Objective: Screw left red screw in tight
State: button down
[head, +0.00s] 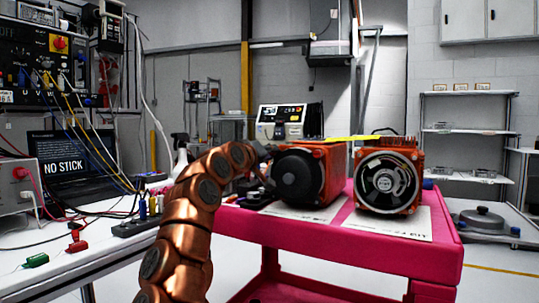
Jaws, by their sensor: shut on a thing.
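Two orange-red motors stand side by side on the cart. The left motor (323,167) has a round black cover facing me. The right motor (388,178) has an open round face with pale metal parts inside. My copper arm rises from the bottom and bends right towards the left motor. My gripper (263,156) shows only as a small dark shape at the left motor's left side. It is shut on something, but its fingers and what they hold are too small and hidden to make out. I cannot pick out a red screw.
The pink cart (347,240) carries the motors on white printed sheets. A yellow strip (351,138) spans near the motors' tops. At left, a white bench (75,268) holds a laptop (68,160), cables and red and green connectors. Shelves (467,135) stand at right.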

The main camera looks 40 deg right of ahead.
jog(key=shift+f+m, duration=0.15)
jog(key=shift+m, duration=0.85)
jog(key=c, duration=1)
grip_release()
jog(key=v, duration=1.2)
